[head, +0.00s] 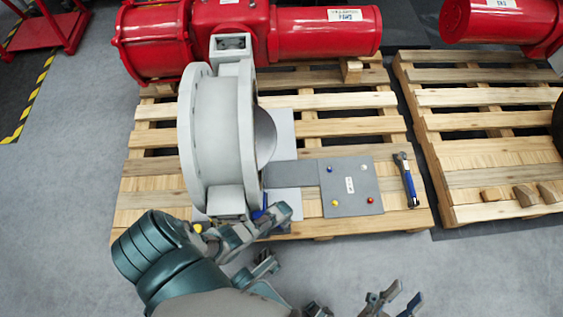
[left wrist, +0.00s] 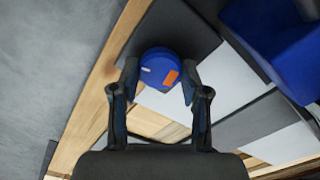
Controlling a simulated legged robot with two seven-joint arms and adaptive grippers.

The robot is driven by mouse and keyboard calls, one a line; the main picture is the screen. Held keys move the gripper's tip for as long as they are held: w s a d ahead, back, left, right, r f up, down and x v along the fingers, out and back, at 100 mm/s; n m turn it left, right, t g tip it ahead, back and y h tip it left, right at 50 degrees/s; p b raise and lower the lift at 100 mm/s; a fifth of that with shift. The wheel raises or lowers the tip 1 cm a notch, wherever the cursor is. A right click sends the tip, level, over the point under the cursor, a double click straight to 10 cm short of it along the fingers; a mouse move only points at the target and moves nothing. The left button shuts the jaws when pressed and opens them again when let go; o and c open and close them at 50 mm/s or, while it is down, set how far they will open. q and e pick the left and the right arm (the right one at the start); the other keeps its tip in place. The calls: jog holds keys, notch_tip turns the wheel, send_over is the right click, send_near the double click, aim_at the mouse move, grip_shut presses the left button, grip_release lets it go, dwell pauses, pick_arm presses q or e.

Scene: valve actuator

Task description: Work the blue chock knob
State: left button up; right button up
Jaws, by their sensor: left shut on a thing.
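The blue chock knob (left wrist: 158,68) is a round blue cap with an orange mark and a small white mark, seen in the left wrist view. My left gripper (left wrist: 160,85) has one finger on each side of it and is shut on it. In the head view my left gripper (head: 275,217) is at the foot of the grey valve ring (head: 217,130). Only a little blue shows there, and the knob is mostly hidden by the gripper. My right gripper (head: 403,297) is at the bottom edge of the head view, with fingers spread and empty.
The valve stands on a wooden pallet (head: 365,102) with a red actuator (head: 325,32) behind it. A grey plate (head: 350,187) with coloured knobs and a blue-handled tool (head: 407,180) lie to the right. A larger blue part (left wrist: 280,45) is beside the knob. Floor in front is clear.

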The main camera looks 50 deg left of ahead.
pick_arm(q)
jog(key=shift+s+f+m, duration=0.1)
jog(key=shift+s+m, duration=0.15)
jog(key=shift+m, duration=0.15)
jog(key=o, duration=1.1)
jog(key=shift+o, duration=0.2)
jog(key=shift+w, duration=0.1)
jog(key=shift+w+r, duration=0.1)
jog(key=shift+r, duration=0.1)
notch_tip(320, 180, up, 12)
jog(key=shift+f, duration=0.2)
